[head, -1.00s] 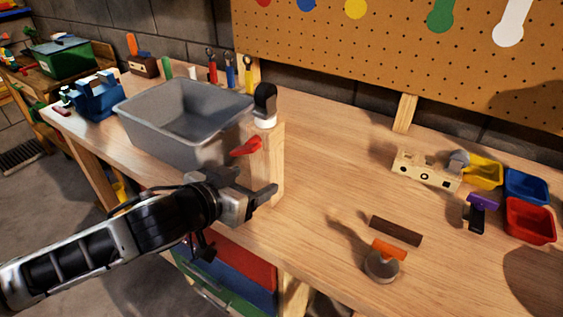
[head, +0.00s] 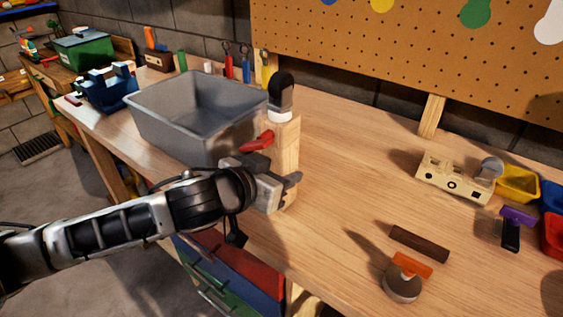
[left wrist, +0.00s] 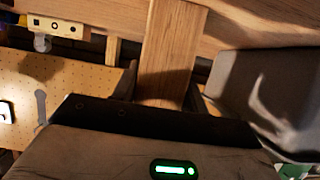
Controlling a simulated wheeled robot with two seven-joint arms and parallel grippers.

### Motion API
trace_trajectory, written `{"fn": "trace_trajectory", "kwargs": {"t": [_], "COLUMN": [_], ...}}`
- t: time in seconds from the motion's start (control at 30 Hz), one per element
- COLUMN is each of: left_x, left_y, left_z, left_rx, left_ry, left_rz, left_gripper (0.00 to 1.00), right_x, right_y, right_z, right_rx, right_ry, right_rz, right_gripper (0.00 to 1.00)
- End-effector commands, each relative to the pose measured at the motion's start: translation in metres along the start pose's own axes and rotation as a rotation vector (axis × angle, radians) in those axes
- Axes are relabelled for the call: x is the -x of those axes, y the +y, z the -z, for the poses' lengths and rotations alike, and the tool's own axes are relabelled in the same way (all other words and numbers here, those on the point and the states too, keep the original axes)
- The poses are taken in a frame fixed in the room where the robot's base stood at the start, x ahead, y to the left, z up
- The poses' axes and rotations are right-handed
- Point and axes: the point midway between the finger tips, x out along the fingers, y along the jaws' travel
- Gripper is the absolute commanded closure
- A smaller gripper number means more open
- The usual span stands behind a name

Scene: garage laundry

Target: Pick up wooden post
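The wooden post (head: 287,145) stands upright on the workbench, beside the right end of a grey bin. A black-topped object with a white base (head: 281,98) shows at its top. My left gripper (head: 281,187) is at the lower part of the post, with one finger across its front side. In the left wrist view, the post (left wrist: 172,55) lies between my two dark fingers, which look open with small gaps; contact is not clear. My gripper hides the post's lower left part. My right gripper is not in view.
The grey bin (head: 190,112) stands close to the post on the left. A red object (head: 258,141) is just above my gripper. A brown bar (head: 419,243) and an orange-handled round tool (head: 403,282) lie at right. The bench middle is clear.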

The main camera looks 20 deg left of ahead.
Motion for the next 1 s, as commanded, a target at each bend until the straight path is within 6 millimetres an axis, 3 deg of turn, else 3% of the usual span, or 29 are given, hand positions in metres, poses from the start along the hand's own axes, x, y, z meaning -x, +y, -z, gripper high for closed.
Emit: {"fn": "trace_trajectory", "kwargs": {"t": [0.37,0.7,1.0], "left_x": [0.002,0.026,0.043], "left_y": [0.000,0.000,0.000], "left_z": [0.007,0.066,0.105], "left_rx": [0.000,0.000,0.001], "left_ry": [0.006,0.011,0.006], "left_rz": [0.000,0.000,0.000], "left_gripper": [0.88,0.88,0.88], "right_x": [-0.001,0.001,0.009], "right_y": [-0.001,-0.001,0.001], "right_z": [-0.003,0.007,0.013], "right_rx": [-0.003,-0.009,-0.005], "right_ry": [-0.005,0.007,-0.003], "right_rz": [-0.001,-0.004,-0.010], "right_gripper": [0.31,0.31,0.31]}}
